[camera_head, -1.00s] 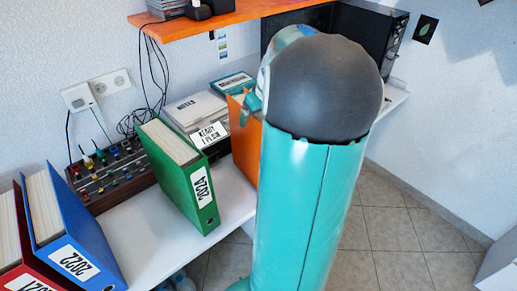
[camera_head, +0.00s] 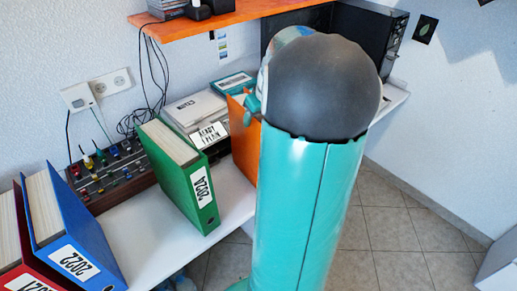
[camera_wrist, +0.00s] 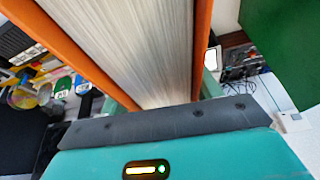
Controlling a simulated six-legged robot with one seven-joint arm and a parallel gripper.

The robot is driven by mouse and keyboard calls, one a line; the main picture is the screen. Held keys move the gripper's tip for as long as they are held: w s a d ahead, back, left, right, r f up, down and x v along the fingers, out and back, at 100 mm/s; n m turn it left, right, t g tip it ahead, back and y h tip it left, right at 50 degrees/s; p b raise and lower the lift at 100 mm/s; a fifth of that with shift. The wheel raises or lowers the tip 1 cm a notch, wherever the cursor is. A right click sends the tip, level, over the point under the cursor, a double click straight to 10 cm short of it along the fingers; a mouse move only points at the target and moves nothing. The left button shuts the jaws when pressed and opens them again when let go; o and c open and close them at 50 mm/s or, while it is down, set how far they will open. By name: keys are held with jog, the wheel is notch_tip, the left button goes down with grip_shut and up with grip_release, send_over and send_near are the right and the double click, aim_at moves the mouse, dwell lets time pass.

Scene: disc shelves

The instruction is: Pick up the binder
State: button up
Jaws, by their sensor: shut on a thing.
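The orange binder (camera_head: 245,145) stands upright at the shelf's edge, right of the green binder, and my arm hides much of it. In the wrist view the orange binder (camera_wrist: 203,40) fills the upper middle, its white page block between two orange covers. My gripper (camera_head: 251,106) is at the binder's upper part, mostly hidden behind my arm. In the wrist view my gripper (camera_wrist: 168,95) is close against the binder and shut on it. I cannot tell whether the binder's bottom touches the shelf.
A green binder (camera_head: 203,192) stands to the left, with a blue binder (camera_head: 75,245) and a red binder (camera_head: 22,270) further left. A mixer panel (camera_head: 110,172) and a white box (camera_head: 195,107) are behind. An orange shelf (camera_head: 225,23) hangs above. Bare white shelf (camera_head: 150,240) shows between the binders.

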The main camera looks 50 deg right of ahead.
jog(key=c, duration=0.3)
grip_shut()
jog(key=shift+r, duration=0.25)
